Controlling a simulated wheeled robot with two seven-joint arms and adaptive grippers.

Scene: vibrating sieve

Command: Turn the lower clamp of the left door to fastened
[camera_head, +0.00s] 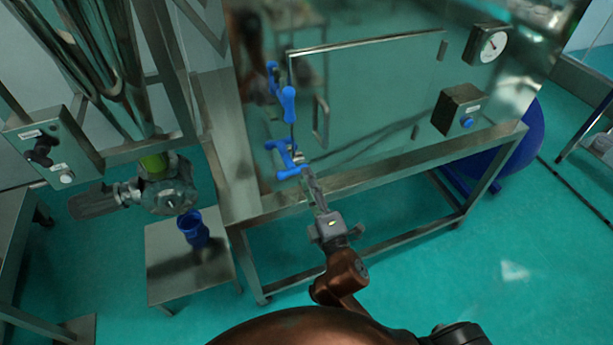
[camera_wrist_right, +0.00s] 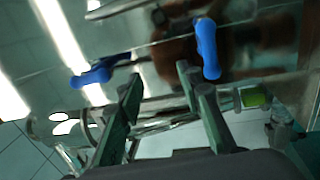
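The lower clamp (camera_head: 284,157) has blue handle parts and a metal centre. It sits low at the left edge of the steel door (camera_head: 375,100). The upper clamp (camera_head: 288,104), also blue, is above it. My right gripper (camera_head: 306,176) is just below and right of the lower clamp, its fingertips close to it; contact cannot be told. In the right wrist view my right gripper (camera_wrist_right: 165,88) has its fingers apart with nothing between them. Two blue handles (camera_wrist_right: 207,48) (camera_wrist_right: 92,75) lie beyond the fingertips. My left gripper is not in view.
A door handle (camera_head: 320,121) stands out right of the clamps. A gauge (camera_head: 491,46) and a switch box (camera_head: 459,109) are at the right. A steel frame rail (camera_head: 390,163) runs below the door. A blue cup (camera_head: 193,229) stands on a low table at the left.

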